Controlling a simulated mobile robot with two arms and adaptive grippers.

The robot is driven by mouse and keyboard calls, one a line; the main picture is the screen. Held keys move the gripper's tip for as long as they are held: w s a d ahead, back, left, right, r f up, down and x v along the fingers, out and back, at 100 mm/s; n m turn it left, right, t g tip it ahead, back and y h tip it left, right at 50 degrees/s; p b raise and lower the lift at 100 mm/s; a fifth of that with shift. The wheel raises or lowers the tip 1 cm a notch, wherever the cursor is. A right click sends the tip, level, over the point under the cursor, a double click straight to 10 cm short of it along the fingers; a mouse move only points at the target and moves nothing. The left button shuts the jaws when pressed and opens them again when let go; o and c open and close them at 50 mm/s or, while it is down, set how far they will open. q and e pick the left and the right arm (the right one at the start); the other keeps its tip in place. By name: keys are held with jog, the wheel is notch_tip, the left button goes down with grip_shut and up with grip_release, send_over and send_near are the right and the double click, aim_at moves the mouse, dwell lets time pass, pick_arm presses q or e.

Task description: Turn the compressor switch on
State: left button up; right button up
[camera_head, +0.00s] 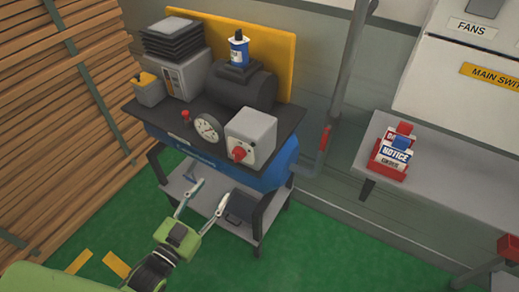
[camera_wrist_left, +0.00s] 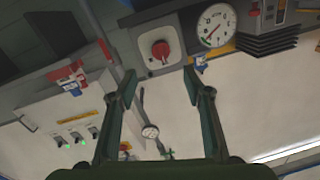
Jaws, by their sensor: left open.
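The compressor (camera_head: 270,165) has a blue tank under a dark top plate. On its front right is a grey switch box (camera_head: 257,129) with a red rotary switch (camera_head: 239,153). My left gripper (camera_head: 207,194) is open and empty, in front of and below the switch box, apart from it. In the left wrist view the red switch (camera_wrist_left: 160,50) shows beyond and above the gap between the open fingers (camera_wrist_left: 160,82). I cannot read the switch's position. My right gripper is not in view.
A pressure gauge (camera_head: 208,128) and a small red knob (camera_head: 185,115) stand left of the switch box. A grey lower shelf (camera_head: 185,183) is below the tank. A red pipe valve (camera_head: 324,138) is at right. Green floor is clear.

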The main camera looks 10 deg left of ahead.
aim_at(235, 159)
pick_arm(q)
jog(key=x, duration=0.4)
jog(key=p+x, duration=0.1)
jog(key=x, duration=0.3)
jog(key=p+x, duration=0.1)
jog(key=x, duration=0.3)
jog(key=shift+r, duration=0.35)
jog(key=shift+w+d+f+p, duration=0.15)
jog(key=shift+w+p, duration=0.15)
jog(key=shift+w, duration=0.4)
jog(key=c, duration=1.1)
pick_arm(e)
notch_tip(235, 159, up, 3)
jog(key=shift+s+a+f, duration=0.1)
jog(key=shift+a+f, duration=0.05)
